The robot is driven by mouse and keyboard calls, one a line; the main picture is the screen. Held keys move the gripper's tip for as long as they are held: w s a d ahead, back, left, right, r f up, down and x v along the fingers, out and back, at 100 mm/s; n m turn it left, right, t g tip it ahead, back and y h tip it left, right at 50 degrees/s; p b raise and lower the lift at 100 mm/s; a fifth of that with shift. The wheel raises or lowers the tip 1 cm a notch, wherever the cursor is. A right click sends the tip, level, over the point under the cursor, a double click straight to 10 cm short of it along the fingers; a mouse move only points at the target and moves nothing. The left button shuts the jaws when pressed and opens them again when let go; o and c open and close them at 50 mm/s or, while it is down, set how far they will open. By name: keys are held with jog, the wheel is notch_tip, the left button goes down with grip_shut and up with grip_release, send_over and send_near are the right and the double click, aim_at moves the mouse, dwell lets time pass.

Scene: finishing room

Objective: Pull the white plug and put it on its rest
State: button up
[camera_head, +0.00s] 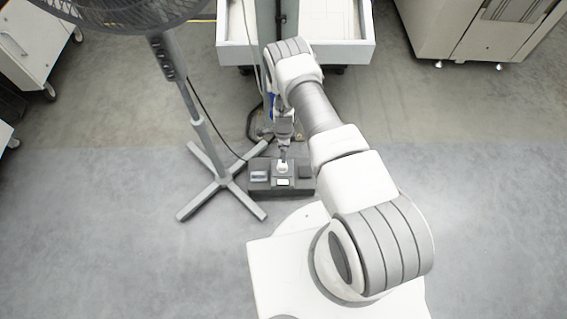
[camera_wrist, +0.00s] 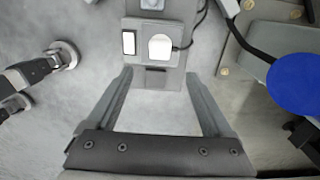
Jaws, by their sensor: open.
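The white plug (camera_head: 283,167) sits upright on a dark grey box (camera_head: 300,189) on the floor, on the far side of a small white rectangle. In the wrist view the white plug (camera_wrist: 160,47) lies beyond my fingertips, and I see clear space between it and them. My gripper (camera_head: 284,150) is over the box from above; in the wrist view my gripper (camera_wrist: 158,76) is open and empty. A dark raised block with a slot (camera_wrist: 157,70) shows at the box's near end in the wrist view; I cannot tell for certain that it is the rest.
A pedestal fan (camera_head: 190,105) stands left of the box, its crossed feet close by. A dark cord (camera_wrist: 204,18) runs near the box. A white bench (camera_head: 340,55) stands behind. A blue disc (camera_wrist: 296,85) shows at right.

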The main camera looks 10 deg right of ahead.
aim_at(284, 165)
notch_tip(284, 165, down, 12)
jog(key=b, duration=0.4)
jog(key=shift+s, duration=0.15)
grip_shut()
dwell(0.5)
dwell(0.4)
jog(key=shift+r+p, duration=0.8)
jog(key=shift+r, duration=0.75)
